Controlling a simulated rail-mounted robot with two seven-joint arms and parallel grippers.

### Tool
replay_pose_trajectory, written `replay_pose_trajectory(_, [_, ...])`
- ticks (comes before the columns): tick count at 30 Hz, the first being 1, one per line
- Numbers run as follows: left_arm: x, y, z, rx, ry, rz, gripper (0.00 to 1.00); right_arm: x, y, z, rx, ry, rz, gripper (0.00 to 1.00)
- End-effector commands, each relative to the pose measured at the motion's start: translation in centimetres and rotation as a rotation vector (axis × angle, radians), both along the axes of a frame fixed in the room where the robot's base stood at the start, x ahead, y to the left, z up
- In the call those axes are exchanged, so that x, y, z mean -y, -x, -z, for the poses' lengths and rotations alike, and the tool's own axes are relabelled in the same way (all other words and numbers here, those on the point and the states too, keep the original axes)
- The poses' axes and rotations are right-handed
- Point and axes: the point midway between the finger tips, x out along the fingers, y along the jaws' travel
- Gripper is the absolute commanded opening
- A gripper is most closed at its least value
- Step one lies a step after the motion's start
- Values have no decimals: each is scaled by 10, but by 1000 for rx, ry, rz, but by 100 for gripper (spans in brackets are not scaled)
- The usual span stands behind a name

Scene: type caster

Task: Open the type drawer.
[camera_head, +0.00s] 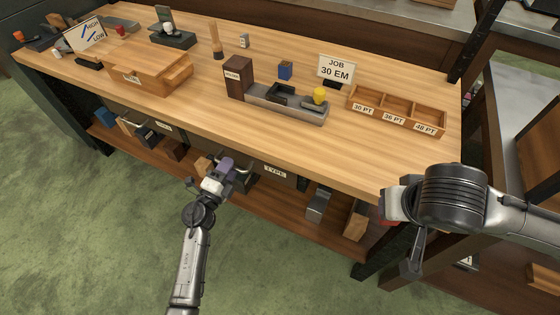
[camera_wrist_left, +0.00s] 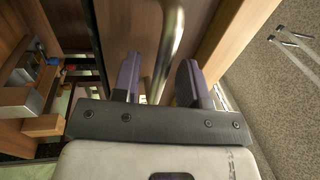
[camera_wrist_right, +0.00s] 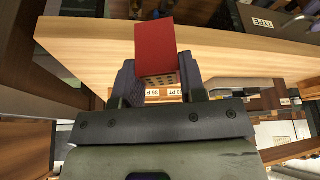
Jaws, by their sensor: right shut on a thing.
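The type drawer (camera_head: 292,180) is under the bench top, with a white TYPE label on its dark front. The label also shows in the right wrist view (camera_wrist_right: 263,23). The front looks flush with the bench, so the drawer appears closed. My left gripper (camera_head: 226,164) is at the drawer's metal handle (camera_head: 246,174). In the left wrist view the handle bar (camera_wrist_left: 168,45) passes between its two purple-grey fingers (camera_wrist_left: 160,80), which stand apart. My right gripper (camera_wrist_right: 160,85) is shut on a red block (camera_wrist_right: 155,48) with a dotted lower face, by the bench's right end.
A lower shelf (camera_head: 285,210) holds blocks. Green floor (camera_head: 80,220) in front is clear.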

Motion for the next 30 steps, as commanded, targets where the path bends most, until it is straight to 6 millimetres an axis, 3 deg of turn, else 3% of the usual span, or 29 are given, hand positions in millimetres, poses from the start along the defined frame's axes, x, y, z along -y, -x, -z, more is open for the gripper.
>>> replay_pose_trajectory(14, [3, -8, -2, -1, 0, 0, 40, 0, 0, 2, 1, 0, 0, 9])
replay_pose_trajectory(26, [3, -8, -2, 0, 0, -1, 1, 0, 0, 2, 1, 0, 0, 9])
replay_pose_trajectory(30, [3, -8, -2, -1, 0, -1, 0, 0, 0, 2, 1, 0, 0, 9])
